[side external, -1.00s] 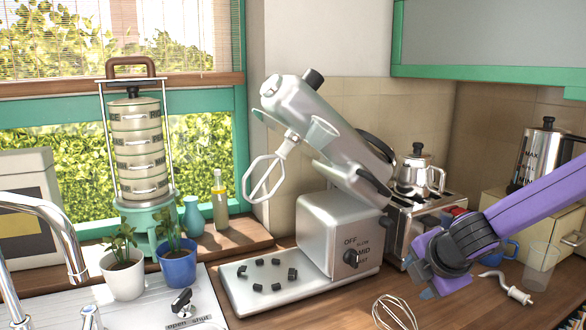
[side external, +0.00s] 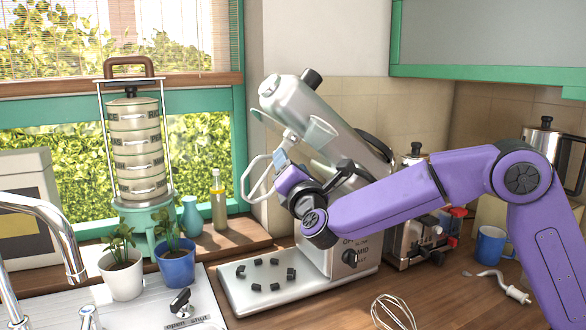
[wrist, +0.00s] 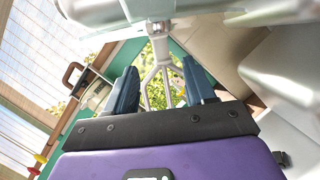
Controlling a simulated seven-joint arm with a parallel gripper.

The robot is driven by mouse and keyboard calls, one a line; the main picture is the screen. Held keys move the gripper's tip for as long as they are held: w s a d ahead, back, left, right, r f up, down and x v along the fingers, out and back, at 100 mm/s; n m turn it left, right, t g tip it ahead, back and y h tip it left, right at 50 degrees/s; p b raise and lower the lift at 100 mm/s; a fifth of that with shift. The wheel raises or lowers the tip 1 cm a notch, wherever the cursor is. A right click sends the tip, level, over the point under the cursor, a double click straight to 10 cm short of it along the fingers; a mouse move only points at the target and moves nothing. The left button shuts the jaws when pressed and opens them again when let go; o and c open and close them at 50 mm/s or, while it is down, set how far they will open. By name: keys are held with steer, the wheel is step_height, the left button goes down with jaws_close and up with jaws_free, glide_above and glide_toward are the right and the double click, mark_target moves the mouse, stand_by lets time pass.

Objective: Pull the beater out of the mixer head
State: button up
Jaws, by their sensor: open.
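The stand mixer has a silver head (side external: 335,125) tilted up. The pale beater (side external: 257,183) hangs from its front end, still attached at the top, with its wire loop slanting down and left. My gripper (side external: 281,160) is at the beater's right side, its blue fingers overlapping the upper part of the loop in the side view and hiding some of it. In the wrist view, the open fingers of my gripper (wrist: 161,84) show the beater (wrist: 161,72) in the gap between them. I cannot tell whether the fingers touch it.
The mixer base (side external: 262,287) stands below with several black studs. Two potted plants (side external: 122,272) stand to the left. A toaster (side external: 410,245) stands behind my arm. A loose whisk (side external: 393,311) and a dough hook (side external: 497,283) lie on the counter.

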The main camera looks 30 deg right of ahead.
mark_target(268, 172)
steer(key=shift+x, duration=4.3)
jaws_close()
steer(key=shift+a+f, duration=0.85)
steer(key=shift+f, duration=0.15)
steer(key=shift+a+f, duration=1.2)
steer(key=shift+f, duration=0.25)
steer(key=s+a, duration=0.4)
steer(key=s, duration=0.8)
steer(key=shift+a, duration=0.4)
